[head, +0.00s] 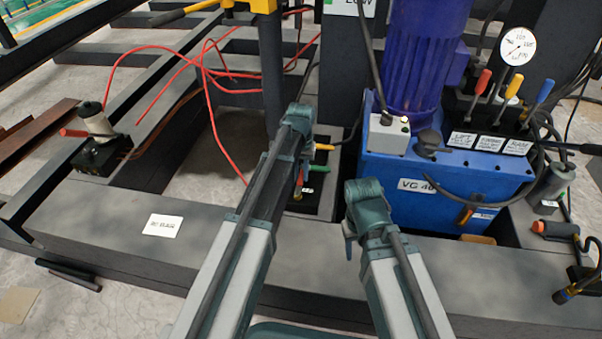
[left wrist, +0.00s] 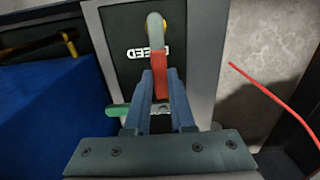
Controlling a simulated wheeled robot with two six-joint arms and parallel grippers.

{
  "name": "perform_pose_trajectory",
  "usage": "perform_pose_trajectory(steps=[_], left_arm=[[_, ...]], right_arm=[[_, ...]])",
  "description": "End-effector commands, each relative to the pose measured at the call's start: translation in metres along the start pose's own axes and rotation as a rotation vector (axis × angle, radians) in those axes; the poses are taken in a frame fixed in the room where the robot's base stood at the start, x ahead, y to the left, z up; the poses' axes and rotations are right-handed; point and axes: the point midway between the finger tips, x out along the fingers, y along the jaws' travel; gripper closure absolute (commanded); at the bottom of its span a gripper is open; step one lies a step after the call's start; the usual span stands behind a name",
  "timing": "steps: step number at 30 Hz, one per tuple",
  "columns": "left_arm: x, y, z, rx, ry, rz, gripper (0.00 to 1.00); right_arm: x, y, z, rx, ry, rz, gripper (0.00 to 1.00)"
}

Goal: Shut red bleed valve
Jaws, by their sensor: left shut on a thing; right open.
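The red bleed valve's lever (left wrist: 160,80) stands between my left gripper's fingers in the left wrist view, with a grey bent pipe above it. Its black plate (left wrist: 128,32) carries a partly covered label, upside down, that reads like BLEED. My left gripper (left wrist: 160,100) is shut on the red lever. In the head view a bit of red (head: 299,179) shows beside my left arm, which hides most of the valve and my fingers. My right gripper (head: 348,243) is open and empty, in front of the blue pump unit, its fingers mostly hidden.
A green handle (head: 319,168) and a yellow handle (head: 324,147) sit close to the valve. The blue pump tank (head: 400,165) stands to the right. Red hoses (head: 212,110) loop at the left. Another red-levered valve block (head: 97,150) stands at far left. Dark beams cross the front.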

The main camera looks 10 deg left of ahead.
Motion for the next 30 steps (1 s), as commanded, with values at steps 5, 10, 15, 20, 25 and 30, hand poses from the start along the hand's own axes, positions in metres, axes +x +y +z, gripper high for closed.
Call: perform_pose_trajectory(steps=[5,10,15,20,25,30], left_arm=[[0.0001,0.0,0.0001,0.0,0.0,0.0,1.0],[0.0001,0.0,0.0001,0.0,0.0,0.0,1.0],[0.0001,0.0,0.0001,0.0,0.0,0.0,1.0],[0.0001,0.0,0.0001,0.0,0.0,0.0,1.0],[0.0001,0.0012,0.0001,0.019,0.0,0.0,1.0],[0.0001,0.0056,0.0004,0.091,0.0,0.0,1.0]], right_arm=[[0.0001,0.0,0.0,0.0,0.0,0.0,0.5],[0.0001,0.0,0.0,0.0,0.0,0.0,0.5],[0.0001,0.0,0.0,0.0,0.0,0.0,0.5],[0.0001,0.0,0.0,0.0,0.0,0.0,0.5],[0.0001,0.0,0.0,0.0,0.0,0.0,0.5],[0.0001,0.0,0.0,0.0,0.0,0.0,0.5]])
